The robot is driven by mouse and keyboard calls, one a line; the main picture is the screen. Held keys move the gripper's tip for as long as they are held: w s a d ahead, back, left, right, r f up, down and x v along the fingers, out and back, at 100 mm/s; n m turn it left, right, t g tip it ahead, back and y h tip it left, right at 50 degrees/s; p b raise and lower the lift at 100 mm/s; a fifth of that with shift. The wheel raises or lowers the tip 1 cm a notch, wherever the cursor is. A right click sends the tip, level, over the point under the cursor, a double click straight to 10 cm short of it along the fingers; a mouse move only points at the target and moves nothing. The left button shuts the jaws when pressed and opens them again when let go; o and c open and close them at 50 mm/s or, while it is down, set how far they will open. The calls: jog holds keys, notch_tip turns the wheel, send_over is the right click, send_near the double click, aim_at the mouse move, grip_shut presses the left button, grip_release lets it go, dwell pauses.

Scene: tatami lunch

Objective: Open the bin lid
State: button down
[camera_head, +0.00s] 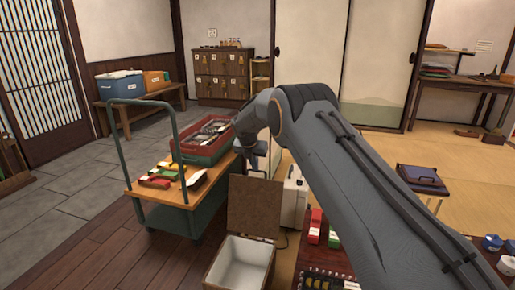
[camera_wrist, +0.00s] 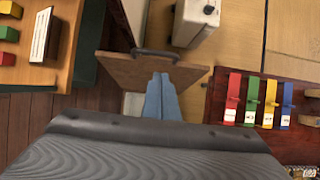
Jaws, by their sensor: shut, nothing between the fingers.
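The bin (camera_head: 240,264) is a brown box with a pale inside, standing on the floor at the lower middle of the head view. Its brown lid (camera_head: 254,206) stands up at the back edge, and the inside of the bin shows. In the wrist view the lid (camera_wrist: 125,70) has a dark handle (camera_wrist: 155,54) along its far edge. My gripper (camera_wrist: 160,76) is shut and empty, its bluish fingers overlapping the lid just short of the handle. I cannot tell whether they touch it. In the head view the fingertips are hard to make out near the lid's top.
A green-framed trolley (camera_head: 160,190) with a red and green crate (camera_head: 185,152) stands left of the bin. A white case (camera_head: 294,198) stands behind the bin to the right. A low dark red table (camera_wrist: 220,128) with coloured items is close on the right.

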jog(key=w+r+b, duration=0.2)
jog(key=w+r, duration=0.3)
jog(key=s+r+m, duration=0.3)
jog(key=r, duration=0.2)
jog(key=s+d+r+m+g, duration=0.1)
jog(key=s+r+m, duration=0.25)
jog(key=s, duration=0.35)
jog(key=s+d+r+m+g+y, duration=0.1)
jog(key=s+r+m, duration=0.25)
jog(key=s, duration=0.35)
jog(key=s+d+r+m+g, duration=0.1)
jog(key=s+r+m, duration=0.25)
jog(key=s, duration=0.45)
jog(key=s+d+f+m+g, duration=0.1)
jog(key=s+d+f+m, duration=0.3)
jog(key=s, duration=1)
jog(key=s+d+m+y, duration=0.1)
jog(key=s+d+m, duration=0.2)
jog(key=s+m, duration=0.7)
jog(key=s+d+f+m+g, duration=0.1)
jog(key=s+d+f+m, duration=0.15)
jog(key=s, duration=1.45)
jog(key=d+r+m+p, duration=0.3)
jog(key=d+r+p, duration=0.8)
jog(key=p, duration=1)
notch_tip(320, 180, up, 2)
jog(key=shift+w+h, duration=0.3)
jog(key=shift+w, duration=0.05)
